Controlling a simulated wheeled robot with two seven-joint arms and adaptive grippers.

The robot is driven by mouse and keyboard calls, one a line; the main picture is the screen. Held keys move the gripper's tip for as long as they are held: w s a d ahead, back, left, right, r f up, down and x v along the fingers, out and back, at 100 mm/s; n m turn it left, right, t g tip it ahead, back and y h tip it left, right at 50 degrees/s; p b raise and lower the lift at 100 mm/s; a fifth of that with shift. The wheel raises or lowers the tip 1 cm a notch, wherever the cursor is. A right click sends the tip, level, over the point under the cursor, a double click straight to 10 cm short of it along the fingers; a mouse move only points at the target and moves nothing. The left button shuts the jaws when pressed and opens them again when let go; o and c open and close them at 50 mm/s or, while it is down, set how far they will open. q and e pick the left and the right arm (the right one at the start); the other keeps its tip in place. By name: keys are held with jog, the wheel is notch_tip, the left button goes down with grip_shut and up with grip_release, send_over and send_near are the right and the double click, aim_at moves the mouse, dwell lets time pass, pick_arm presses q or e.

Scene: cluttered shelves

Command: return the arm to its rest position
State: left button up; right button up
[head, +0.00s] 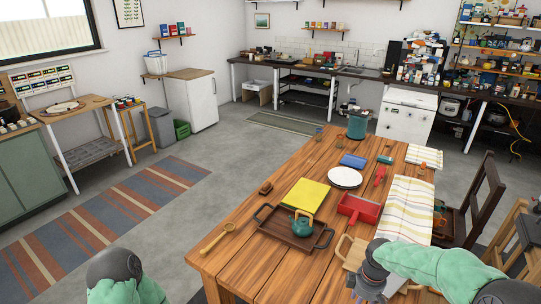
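My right arm (432,264), in pale green covering, comes in from the lower right over the near right part of the wooden table (240,262). Its grey gripper (366,294) points down at the table's near edge, beside a light wooden board (352,252). The fingers are small and partly cut off by the bottom edge, so I cannot tell if they are open or shut. I see nothing clearly held. Part of my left arm (118,278) shows at the bottom left; its gripper is out of view.
On the table are a dark tray (268,228) with a teal teapot (299,224), a yellow book (307,194), a red dustpan (358,209), a white plate (345,177) and a striped cloth (408,205). A dark chair (486,190) stands at the right. Floor left of the table is open.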

jog(key=s+a+f+m+y, duration=0.1)
jog(key=s+a+f+m, duration=0.4)
jog(key=s+a+f, duration=0.3)
jog(key=s+a+f+m+y, duration=0.2)
jog(key=s+a+f+m, duration=0.4)
jog(key=s+a+f, duration=0.3)
notch_tip(320, 180, down, 4)
jog(key=shift+s+f+m+y, duration=0.2)
jog(key=shift+s+m+y, duration=0.1)
jog(key=shift+s, duration=0.3)
